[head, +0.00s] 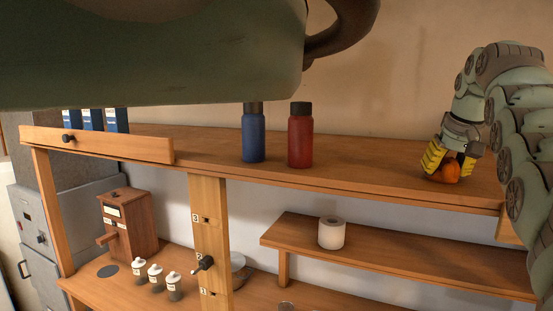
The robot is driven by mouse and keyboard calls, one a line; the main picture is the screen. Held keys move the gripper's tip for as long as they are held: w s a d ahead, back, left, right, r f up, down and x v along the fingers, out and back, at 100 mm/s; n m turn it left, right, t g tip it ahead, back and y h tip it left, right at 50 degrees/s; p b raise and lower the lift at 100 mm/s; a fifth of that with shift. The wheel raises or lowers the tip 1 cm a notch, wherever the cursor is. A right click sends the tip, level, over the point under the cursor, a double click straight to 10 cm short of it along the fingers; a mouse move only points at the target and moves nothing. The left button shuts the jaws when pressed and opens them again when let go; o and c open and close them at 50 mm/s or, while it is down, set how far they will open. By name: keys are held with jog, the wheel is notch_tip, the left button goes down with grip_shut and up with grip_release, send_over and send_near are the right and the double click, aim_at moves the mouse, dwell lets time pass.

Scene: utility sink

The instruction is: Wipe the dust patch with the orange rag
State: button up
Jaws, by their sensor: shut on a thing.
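The orange rag (452,171) is a small bunched shape at the right end of the upper wooden shelf. My gripper (448,164), with yellow fingers, points down and is shut on the rag. The rag is at the shelf surface; I cannot tell whether it is pressed on it. A flat dark grey round patch (107,271) lies on the lower counter at the left, far from my gripper. I cannot tell whether it is the dust patch; no other patch shows clearly.
A blue bottle (253,135) and a red bottle (300,137) stand mid-shelf (356,167). Bare shelf lies between the red bottle and my gripper. Below are a white roll (331,233), a wooden box (127,222), several small white-topped jars (155,275) and a post with a knob (207,262).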

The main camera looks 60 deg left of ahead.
aim_at(384, 172)
jog(key=shift+w+d, duration=0.45)
jog(key=shift+d, duration=0.35)
jog(key=shift+w+d, duration=0.45)
jog(key=shift+d, duration=0.3)
jog(key=shift+s+a, duration=0.7)
jog(key=shift+a, duration=0.45)
jog(key=shift+s+a, duration=0.7)
jog(key=shift+a, duration=0.45)
jog(key=shift+s+a, duration=0.7)
jog(key=shift+a, duration=0.45)
jog(key=shift+s+a+p, duration=0.45)
jog(key=shift+s+a, duration=0.1)
jog(key=shift+a, duration=0.35)
jog(key=shift+s+a+p, duration=0.45)
jog(key=shift+s+a, duration=0.15)
jog(key=shift+a, duration=0.3)
jog(key=shift+s+a+p, duration=0.45)
jog(key=shift+s+a, duration=0.1)
jog(key=shift+a, duration=0.35)
jog(key=shift+s+a+f, duration=0.1)
jog(key=shift+s+a, duration=0.2)
jog(key=shift+a, duration=0.25)
jog(key=shift+p, duration=0.3)
jog(key=shift+r+p, duration=0.65)
jog(key=shift+r, duration=0.25)
jog(key=shift+a+r, duration=0.1)
jog(key=shift+r, duration=0.55)
